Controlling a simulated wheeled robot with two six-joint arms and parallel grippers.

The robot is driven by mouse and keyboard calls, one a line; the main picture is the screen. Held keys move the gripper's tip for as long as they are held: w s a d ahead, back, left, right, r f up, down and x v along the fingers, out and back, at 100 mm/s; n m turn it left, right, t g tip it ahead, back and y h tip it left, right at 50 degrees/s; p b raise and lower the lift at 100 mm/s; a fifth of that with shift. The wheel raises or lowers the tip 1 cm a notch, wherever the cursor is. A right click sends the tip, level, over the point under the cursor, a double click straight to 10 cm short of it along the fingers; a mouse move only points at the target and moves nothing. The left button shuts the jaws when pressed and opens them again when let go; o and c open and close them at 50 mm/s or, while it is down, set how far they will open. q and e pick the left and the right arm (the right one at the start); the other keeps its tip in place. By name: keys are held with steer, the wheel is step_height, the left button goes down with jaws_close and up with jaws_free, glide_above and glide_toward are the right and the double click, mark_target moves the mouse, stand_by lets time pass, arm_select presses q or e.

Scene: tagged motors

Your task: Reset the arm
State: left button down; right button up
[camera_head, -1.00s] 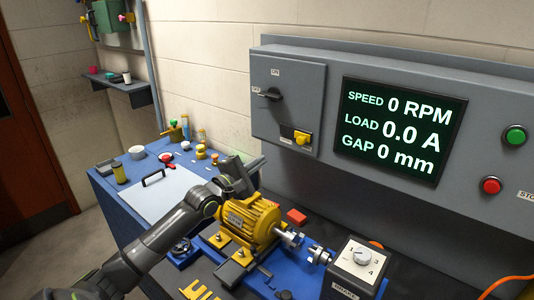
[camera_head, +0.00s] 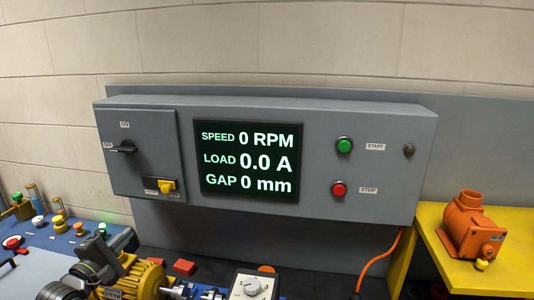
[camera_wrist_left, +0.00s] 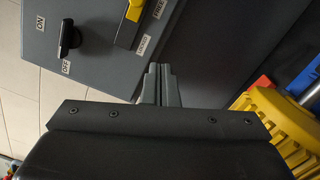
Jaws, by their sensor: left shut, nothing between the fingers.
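My left gripper (camera_head: 98,252) shows at the lower left of the head view, close to the yellow motor (camera_head: 140,280). In the left wrist view its two fingers (camera_wrist_left: 160,82) lie together with nothing between them. They point toward the grey control panel, which has a black ON/OFF switch (camera_wrist_left: 67,38) and a yellow lockout switch (camera_wrist_left: 134,12). The motor's yellow ribbed body (camera_wrist_left: 275,115) shows at the right of the wrist view. My right gripper is not in view.
The wall panel's screen (camera_head: 247,161) reads 0 RPM, 0.0 A and 0 mm. Green (camera_head: 344,145) and red (camera_head: 338,188) buttons sit to its right. A dial box (camera_head: 250,286) stands right of the motor. An orange machine (camera_head: 470,228) stands on a yellow stand (camera_head: 430,228).

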arm_select(q)
steer(key=s+d+f+m+g+y, duration=0.1)
steer(key=s+d+f+m+g, duration=0.35)
steer(key=s+f, duration=0.4)
steer(key=s+d+f+m+g+y, duration=0.1)
steer(key=s+d+f+m+g, duration=0.25)
steer(key=s+f+m, duration=0.45)
steer(key=s+d+f+m+g+y, duration=0.1)
steer(key=s+f+m+g, duration=0.25)
steer(key=s, duration=0.65)
steer(key=s+d+f+m+g+y, duration=0.2)
steer(key=s+m+g, duration=0.15)
steer(key=s, duration=0.65)
step_height(320, 180, down, 30)
steer(key=a+r+g+b, duration=0.1)
steer(key=a+b, duration=0.1)
steer(key=b, duration=0.3)
steer(key=s+f+b, duration=0.1)
steer(key=s+f, duration=0.6)
steer(key=f, duration=0.3)
steer(key=s+d+f+g+h+b, duration=0.1)
steer(key=s+f+b, duration=0.1)
steer(key=s+f, duration=0.6)
step_height(320, 180, down, 2)
steer(key=shift+s+d+b, duration=0.15)
steer(key=shift+d+b, duration=0.05)
steer(key=shift+b, duration=0.1)
